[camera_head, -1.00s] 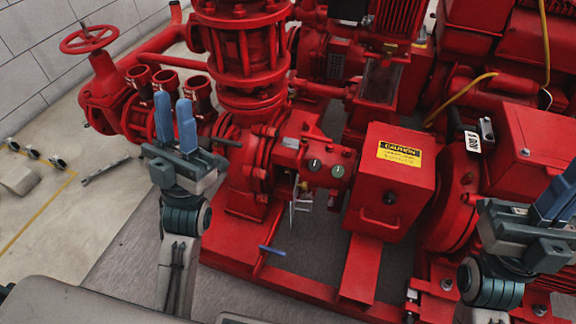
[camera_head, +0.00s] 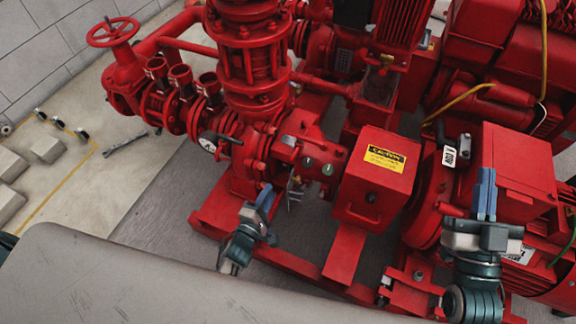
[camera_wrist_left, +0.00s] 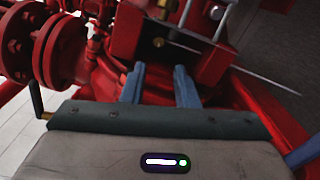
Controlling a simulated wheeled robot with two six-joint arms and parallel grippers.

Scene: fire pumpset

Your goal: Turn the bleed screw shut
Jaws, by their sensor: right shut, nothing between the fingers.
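A small brass-coloured screw head (camera_wrist_left: 158,42), which may be the bleed screw, sits on the red pump body in the left wrist view, beyond my fingertips. I cannot make it out in the head view. My left gripper (camera_head: 266,198) is in front of the pump's lower front. In the left wrist view its two blue fingers (camera_wrist_left: 158,75) are apart with a gap between them; they appear short of the screw head. My right gripper (camera_head: 484,192) is shut and empty, in front of the red housing at the right.
A red box with a yellow caution label (camera_head: 384,159) stands right of the left gripper. A round gauge (camera_head: 207,143) and a red handwheel (camera_head: 112,32) are to the left. A dark handle (camera_wrist_left: 36,97) shows in the left wrist view. A wrench (camera_head: 125,144) lies on the floor.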

